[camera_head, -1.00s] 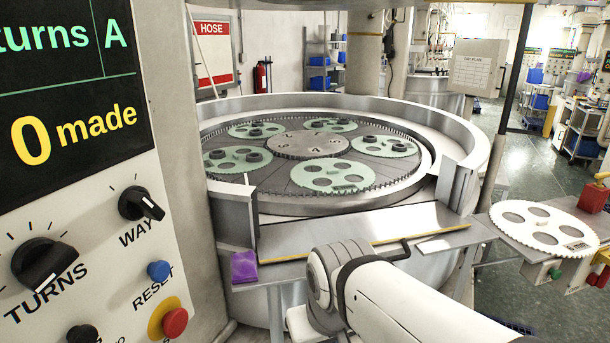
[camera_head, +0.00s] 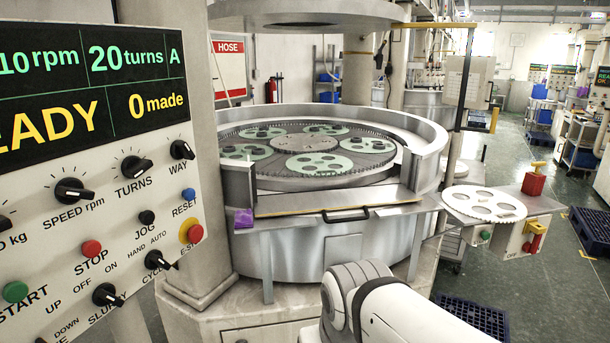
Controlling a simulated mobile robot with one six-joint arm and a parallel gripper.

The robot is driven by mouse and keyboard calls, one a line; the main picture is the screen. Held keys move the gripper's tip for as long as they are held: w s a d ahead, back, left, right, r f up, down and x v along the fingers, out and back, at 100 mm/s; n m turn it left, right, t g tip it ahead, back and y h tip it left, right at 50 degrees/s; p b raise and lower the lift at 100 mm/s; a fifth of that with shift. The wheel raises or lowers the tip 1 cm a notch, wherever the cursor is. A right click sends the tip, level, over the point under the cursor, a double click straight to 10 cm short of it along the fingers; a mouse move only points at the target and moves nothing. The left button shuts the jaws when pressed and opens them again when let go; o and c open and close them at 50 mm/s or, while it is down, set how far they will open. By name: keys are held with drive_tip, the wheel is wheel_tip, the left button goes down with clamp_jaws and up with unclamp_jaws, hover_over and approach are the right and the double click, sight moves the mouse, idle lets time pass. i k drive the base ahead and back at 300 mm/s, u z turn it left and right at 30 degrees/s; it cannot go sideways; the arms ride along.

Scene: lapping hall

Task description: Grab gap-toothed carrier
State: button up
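Several pale green toothed carriers lie flat on the dark plate of the round lapping machine. The front one (camera_head: 320,173) has open holes with no black pieces in them. The right one (camera_head: 366,145), the left one (camera_head: 246,152) and the two at the back carry black round pieces. A white toothed carrier (camera_head: 483,212) lies flat on the side stand at the right. I cannot tell at this size which carrier has a gap in its teeth. My arm shows at the bottom middle, but my gripper is not in view.
A control panel (camera_head: 75,160) reading "READY" and "0 made" fills the left. The machine's raised rim (camera_head: 425,150) surrounds the plate, with a front ledge, black handle (camera_head: 345,215) and purple pad (camera_head: 244,218). Blue pallets (camera_head: 470,317) lie on the floor; an aisle is open at right.

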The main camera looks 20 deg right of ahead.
sight(292, 164)
drive_tip(key=z, duration=0.75)
drive_tip(key=i, duration=1.9)
drive_tip(key=u, duration=0.45)
